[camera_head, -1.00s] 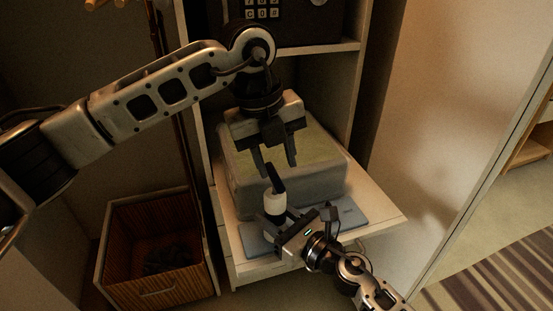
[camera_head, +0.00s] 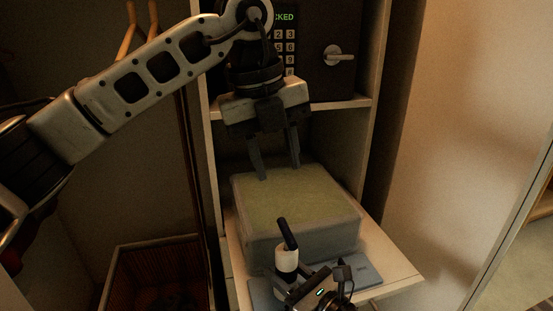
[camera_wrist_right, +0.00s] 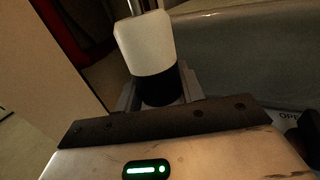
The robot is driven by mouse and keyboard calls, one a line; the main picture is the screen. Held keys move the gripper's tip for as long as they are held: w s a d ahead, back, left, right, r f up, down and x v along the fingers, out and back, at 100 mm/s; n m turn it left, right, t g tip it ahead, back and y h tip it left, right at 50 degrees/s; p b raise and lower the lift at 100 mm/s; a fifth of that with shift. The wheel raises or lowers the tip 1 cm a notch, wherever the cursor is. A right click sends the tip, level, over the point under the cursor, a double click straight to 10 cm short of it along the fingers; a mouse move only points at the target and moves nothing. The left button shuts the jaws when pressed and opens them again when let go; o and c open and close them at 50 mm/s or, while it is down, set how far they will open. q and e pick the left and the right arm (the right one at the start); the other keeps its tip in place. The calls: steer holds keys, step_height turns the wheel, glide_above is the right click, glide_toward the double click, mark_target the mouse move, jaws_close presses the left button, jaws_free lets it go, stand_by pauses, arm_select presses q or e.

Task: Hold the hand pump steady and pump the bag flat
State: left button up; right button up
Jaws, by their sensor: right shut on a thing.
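The hand pump (camera_head: 287,261) has a white body and a black handle that leans up and to the left. It stands in front of the bag (camera_head: 300,197), a boxy grey bag with a greenish top, still thick. My right gripper (camera_head: 291,287) is shut on the pump's lower part. In the right wrist view the pump's white body (camera_wrist_right: 147,43) rises above a black base held between the fingers. My left gripper (camera_head: 278,170) is open and empty, fingers pointing down over the bag's back part, above and apart from the pump handle.
The bag rests on a pale pull-out shelf (camera_head: 398,277), with a blue-grey flat panel (camera_head: 362,276) in front of it. A dark safe with a keypad (camera_head: 320,60) sits above and behind. A wooden-slatted basket (camera_head: 150,262) is at the lower left.

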arm_select(q)
steer(key=shift+c, duration=0.2)
glide_toward(286, 232)
steer(key=x, duration=1.1)
steer(key=shift+r, duration=0.1)
jaws_close()
